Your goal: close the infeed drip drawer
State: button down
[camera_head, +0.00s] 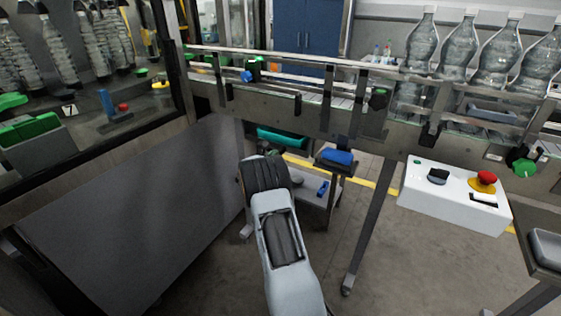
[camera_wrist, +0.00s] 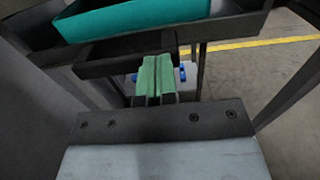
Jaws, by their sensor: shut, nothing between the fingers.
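What looks like the drip drawer is a dark, shallow tray (camera_wrist: 225,27) under the conveyor, at the top of the wrist view. A teal bin or insert (camera_wrist: 140,17) sits in or over it; teal also shows below the conveyor in the head view (camera_head: 282,138). I cannot tell how far the drawer stands out. My gripper (camera_wrist: 157,62) has its green fingers together, with nothing between them. In the wrist view its tips appear just below the dark tray's front edge; contact cannot be told. In the head view my own arm hides the gripper.
A small dark tray with a blue item (camera_head: 338,157) hangs right of my arm. A low grey shelf (camera_head: 310,199) stands below it. The conveyor leg (camera_head: 370,225) and white control box (camera_head: 455,196) are further right. A large grey panel (camera_head: 130,215) bounds the left; floor between is open.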

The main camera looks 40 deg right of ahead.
jog(key=shift+d+r, duration=0.25)
jog(key=shift+r, duration=0.1)
jog(key=shift+a, duration=0.15)
jog(key=b+v, duration=0.1)
jog(key=v, duration=1.3)
jog(key=shift+f, duration=0.3)
